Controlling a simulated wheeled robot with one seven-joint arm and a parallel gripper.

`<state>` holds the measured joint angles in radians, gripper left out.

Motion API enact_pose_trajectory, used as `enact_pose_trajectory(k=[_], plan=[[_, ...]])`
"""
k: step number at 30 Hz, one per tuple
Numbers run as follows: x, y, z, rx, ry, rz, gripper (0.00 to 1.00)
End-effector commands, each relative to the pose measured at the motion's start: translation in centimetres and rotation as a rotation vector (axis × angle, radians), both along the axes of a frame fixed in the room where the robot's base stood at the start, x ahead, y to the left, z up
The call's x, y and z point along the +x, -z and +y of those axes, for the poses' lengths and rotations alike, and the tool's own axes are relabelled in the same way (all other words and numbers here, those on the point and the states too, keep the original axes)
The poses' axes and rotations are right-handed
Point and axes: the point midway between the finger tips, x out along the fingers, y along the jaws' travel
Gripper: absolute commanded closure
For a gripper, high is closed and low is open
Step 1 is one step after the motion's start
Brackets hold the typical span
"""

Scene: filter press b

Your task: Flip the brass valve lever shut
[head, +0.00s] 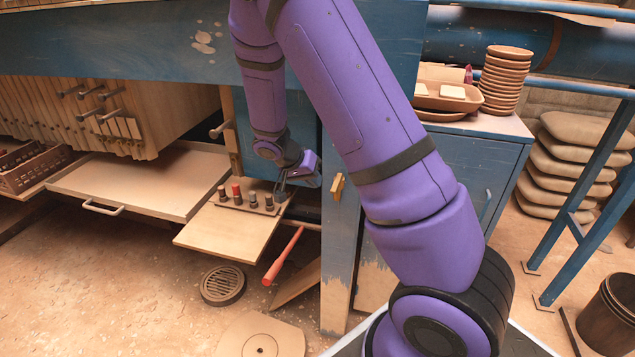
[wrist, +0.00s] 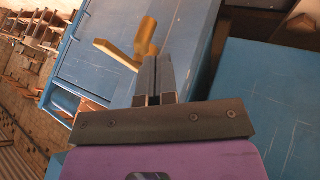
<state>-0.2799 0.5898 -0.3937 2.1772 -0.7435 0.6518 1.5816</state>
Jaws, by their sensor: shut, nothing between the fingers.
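The brass valve lever (wrist: 147,38) shows in the wrist view just beyond my fingertips, against a blue panel. It has a thick upright part and a thinner bar pointing to the left. In the head view a small brass piece (head: 337,186), which looks like the same lever, sits on the blue post right of my gripper. My gripper (wrist: 155,62) is shut with nothing between its fingers. In the head view my gripper (head: 283,186) is small and partly dark, left of the post. I cannot tell whether the fingertips touch the lever.
A wooden board with several dark and red-topped pegs (head: 250,201) lies below my gripper. A red-handled tool (head: 283,257) leans under it. A blue cabinet (head: 470,170) stands right of the post, carrying stacked bowls (head: 506,78). A round grate (head: 223,285) is on the floor.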

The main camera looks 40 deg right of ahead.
Motion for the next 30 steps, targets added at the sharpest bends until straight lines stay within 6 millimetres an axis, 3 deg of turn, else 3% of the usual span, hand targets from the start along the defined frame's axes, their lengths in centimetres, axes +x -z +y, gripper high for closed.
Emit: enact_pose_trajectory(k=[3,12,18,30], plan=[[1.7,0.0,0.0,-0.001,0.003,-0.001,1.0],[2.5,-5.2,3.9,0.001,0.0,-0.004,1.0],[2.8,-7.3,5.4,0.0,0.002,-0.002,1.0],[2.7,-8.3,5.9,0.009,-0.002,0.0,1.0]])
